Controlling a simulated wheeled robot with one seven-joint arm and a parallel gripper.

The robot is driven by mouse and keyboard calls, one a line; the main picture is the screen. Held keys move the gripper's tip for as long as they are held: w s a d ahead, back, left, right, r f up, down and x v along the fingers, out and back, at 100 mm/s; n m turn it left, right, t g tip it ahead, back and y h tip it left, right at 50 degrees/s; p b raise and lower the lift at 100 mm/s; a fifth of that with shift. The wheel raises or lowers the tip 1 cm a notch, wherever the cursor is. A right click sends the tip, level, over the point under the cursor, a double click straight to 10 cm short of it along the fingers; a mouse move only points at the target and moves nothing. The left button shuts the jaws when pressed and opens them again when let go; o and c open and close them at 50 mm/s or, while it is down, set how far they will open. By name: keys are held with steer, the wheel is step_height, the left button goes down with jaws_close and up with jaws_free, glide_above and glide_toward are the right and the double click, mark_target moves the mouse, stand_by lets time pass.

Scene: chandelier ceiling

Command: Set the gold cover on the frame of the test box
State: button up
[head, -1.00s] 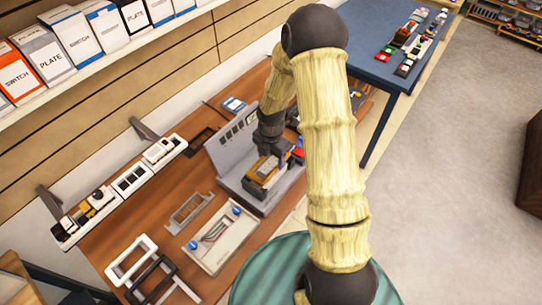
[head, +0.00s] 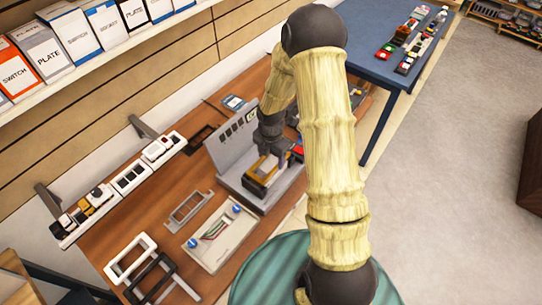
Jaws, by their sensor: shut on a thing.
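My gripper (head: 268,149) points down over the base of a grey stand with an upright panel (head: 232,148). It is shut on a small piece between its fingers, which looks like the gold cover (head: 266,168); the fingers and wrist hide part of it. Just under it is a dark and yellow block (head: 256,184) on the stand's base, probably the test box with its frame. I cannot tell whether the cover touches the frame. An open beige box (head: 219,236) with wires and blue knobs lies in front of the stand.
A grey frame (head: 190,207), a white frame (head: 130,258) and a black frame (head: 152,280) lie on the wooden bench. A rail of switches (head: 131,179) runs along the wall. A blue table (head: 385,75) stands behind, and grey floor is clear at right.

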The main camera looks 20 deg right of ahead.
steer(key=shift+f, duration=0.65)
stand_by(0.5)
steer(key=o, duration=1)
steer(key=shift+o, duration=0.2)
steer(key=shift+r+p, duration=2.65)
steer(key=shift+r, duration=0.35)
